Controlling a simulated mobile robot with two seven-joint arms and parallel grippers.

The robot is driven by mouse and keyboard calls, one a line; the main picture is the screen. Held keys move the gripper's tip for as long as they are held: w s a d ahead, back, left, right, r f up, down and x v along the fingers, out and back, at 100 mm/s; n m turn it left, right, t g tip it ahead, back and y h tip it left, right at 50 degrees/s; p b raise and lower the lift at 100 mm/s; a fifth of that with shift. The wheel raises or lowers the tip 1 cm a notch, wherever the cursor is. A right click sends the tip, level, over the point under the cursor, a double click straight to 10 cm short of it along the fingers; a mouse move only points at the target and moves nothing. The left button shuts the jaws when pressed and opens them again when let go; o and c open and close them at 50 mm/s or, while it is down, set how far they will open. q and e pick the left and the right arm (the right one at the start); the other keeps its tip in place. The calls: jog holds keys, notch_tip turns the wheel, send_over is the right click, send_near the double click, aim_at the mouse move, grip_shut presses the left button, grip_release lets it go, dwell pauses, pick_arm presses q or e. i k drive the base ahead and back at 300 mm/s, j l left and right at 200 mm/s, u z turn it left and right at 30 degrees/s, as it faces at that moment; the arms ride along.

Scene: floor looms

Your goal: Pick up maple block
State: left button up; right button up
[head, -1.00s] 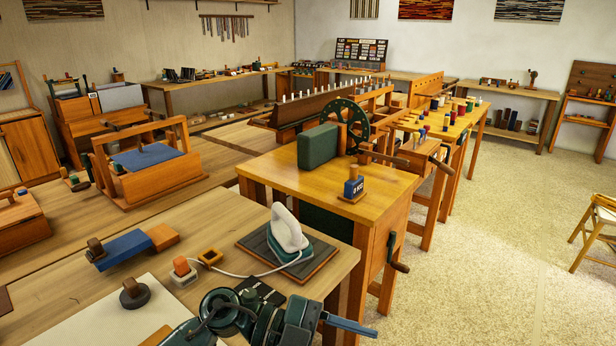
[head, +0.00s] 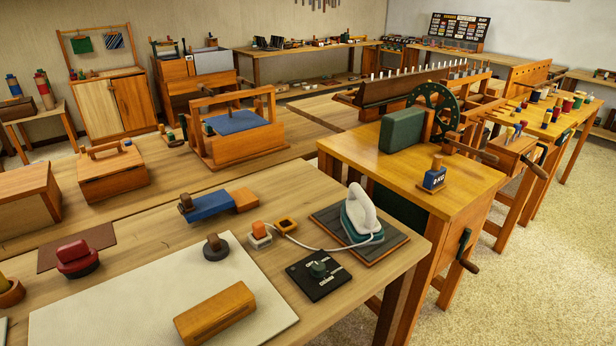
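An orange-brown wooden block (head: 215,313) with a groove along its side lies on the pale mat (head: 110,310) at the front of the near table. It may be the maple block; no label on it can be read. A blue block with a lighter wooden end (head: 212,204) and a small dark knob lies farther back on the same table. Neither of my grippers shows in the head view, so nothing is seen touching these blocks.
Around the mat stand a dark round knobbed weight (head: 216,248), a red knobbed piece (head: 76,259), a black dial panel (head: 319,274) and a white-handled iron (head: 361,214) on a dark board. A cord runs beside the iron. Bare tabletop (head: 150,232) lies behind the mat.

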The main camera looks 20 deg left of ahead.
aim_at(195, 326)
jog(key=k+l+u, duration=0.15)
jog(key=u, duration=0.35)
jog(key=k+l+u, duration=0.1)
jog(key=u, duration=0.4)
jog(key=i+u, duration=0.2)
jog(key=j+u, duration=0.35)
jog(key=k+j+u, duration=0.1)
jog(key=j+u, duration=0.55)
jog(key=z, duration=1.55)
jog(key=j, duration=0.1)
